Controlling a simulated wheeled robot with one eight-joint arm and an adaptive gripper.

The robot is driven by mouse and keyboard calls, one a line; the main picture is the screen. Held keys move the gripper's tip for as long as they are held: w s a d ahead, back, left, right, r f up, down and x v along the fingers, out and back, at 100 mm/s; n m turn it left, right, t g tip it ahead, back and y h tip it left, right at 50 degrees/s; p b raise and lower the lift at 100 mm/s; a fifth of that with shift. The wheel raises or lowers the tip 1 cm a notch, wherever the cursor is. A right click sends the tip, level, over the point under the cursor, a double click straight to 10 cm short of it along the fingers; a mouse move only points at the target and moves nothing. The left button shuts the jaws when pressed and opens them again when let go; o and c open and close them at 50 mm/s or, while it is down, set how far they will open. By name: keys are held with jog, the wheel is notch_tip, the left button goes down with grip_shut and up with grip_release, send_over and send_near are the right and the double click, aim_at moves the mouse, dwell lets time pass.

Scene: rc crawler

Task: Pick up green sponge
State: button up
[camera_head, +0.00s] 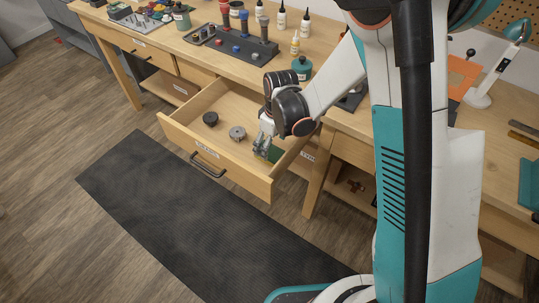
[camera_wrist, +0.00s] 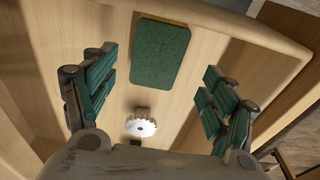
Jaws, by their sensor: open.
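The green sponge (camera_wrist: 160,54) lies flat in the open wooden drawer (camera_head: 222,152). In the wrist view it is a dark green rounded rectangle with a yellowish edge, close to a drawer wall. In the head view only part of the sponge (camera_head: 275,153) shows, beside my gripper. My gripper (camera_head: 262,151) reaches down into the drawer. In the wrist view my gripper (camera_wrist: 154,100) is open, its green-padded fingers wide apart, with nothing between the pads. The sponge appears ahead of the fingertips, roughly centred between them.
A grey toothed disc (camera_head: 237,133) and a dark round piece (camera_head: 210,118) also lie in the drawer. The disc (camera_wrist: 141,125) shows between my fingers in the wrist view. Drawer walls surround the sponge. The workbench (camera_head: 215,57) above holds bottles and tools.

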aim_at(270, 151)
jog(key=f, duration=0.1)
jog(key=f+b, duration=0.1)
jog(key=f, duration=0.1)
jog(key=f+b, duration=0.1)
jog(key=f, duration=0.1)
jog(key=shift+w+a, duration=0.1)
jog(key=shift+w, duration=0.25)
jog(key=shift+r, duration=0.1)
jog(key=c, duration=0.8)
jog(key=shift+c, duration=0.2)
jog(key=shift+r, duration=0.1)
notch_tip(270, 151, up, 20)
jog(key=p, duration=0.6)
